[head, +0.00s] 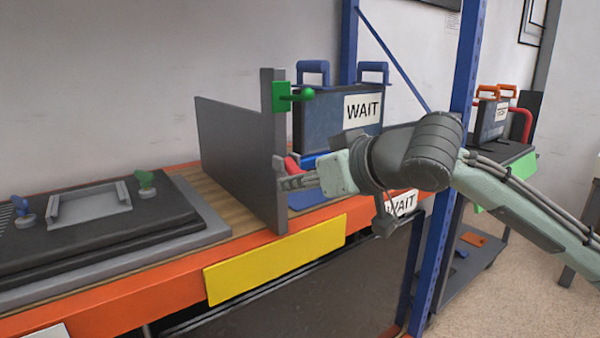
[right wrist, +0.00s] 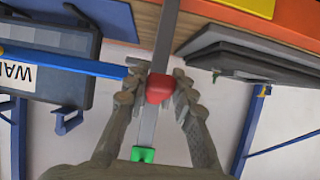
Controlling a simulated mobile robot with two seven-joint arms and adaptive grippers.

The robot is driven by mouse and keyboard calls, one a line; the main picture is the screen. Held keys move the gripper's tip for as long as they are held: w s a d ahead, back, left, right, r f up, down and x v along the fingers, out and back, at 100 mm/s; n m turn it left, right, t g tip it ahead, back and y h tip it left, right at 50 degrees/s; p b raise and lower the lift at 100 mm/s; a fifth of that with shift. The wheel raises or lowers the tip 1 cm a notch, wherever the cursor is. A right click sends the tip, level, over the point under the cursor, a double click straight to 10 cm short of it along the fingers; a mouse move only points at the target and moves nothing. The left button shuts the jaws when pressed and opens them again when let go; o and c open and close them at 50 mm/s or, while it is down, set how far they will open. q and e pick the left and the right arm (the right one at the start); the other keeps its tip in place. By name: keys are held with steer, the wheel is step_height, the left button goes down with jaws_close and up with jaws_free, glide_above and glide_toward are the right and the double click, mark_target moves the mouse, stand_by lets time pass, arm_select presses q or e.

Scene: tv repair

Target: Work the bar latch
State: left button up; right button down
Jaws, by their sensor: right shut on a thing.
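The bar latch's red knob (head: 291,165) is on the front edge of an upright grey panel (head: 245,160) on the bench. In the right wrist view the red knob (right wrist: 159,87) sits between the two fingers of my right gripper (right wrist: 157,80), against a grey post (right wrist: 166,35). A blue bar (right wrist: 65,61) runs left from near the knob in that view. In the head view my right gripper (head: 290,183) is shut on the knob, and its wrist hides part of the latch. A green catch (head: 284,96) is higher on the post. My left gripper is not in view.
A dark case (head: 315,125) marked WAIT stands just behind the panel. A black panel unit (head: 100,225) with a grey handle lies on the bench at left. A blue rack post (head: 455,100) rises close to my right arm.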

steer(key=shift+r+g, duration=0.2)
steer(key=shift+g, duration=0.1)
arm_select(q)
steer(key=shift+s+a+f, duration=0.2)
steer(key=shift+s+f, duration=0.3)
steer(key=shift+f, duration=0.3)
arm_select(e)
steer(key=shift+s+g+h, duration=0.1)
steer(key=shift+g+h, duration=0.2)
steer(key=shift+h, duration=0.1)
steer(key=shift+d+r, duration=0.1)
steer(key=c, duration=1.2)
jaws_free()
steer(key=v, duration=1.2)
steer(key=shift+r, duration=0.25)
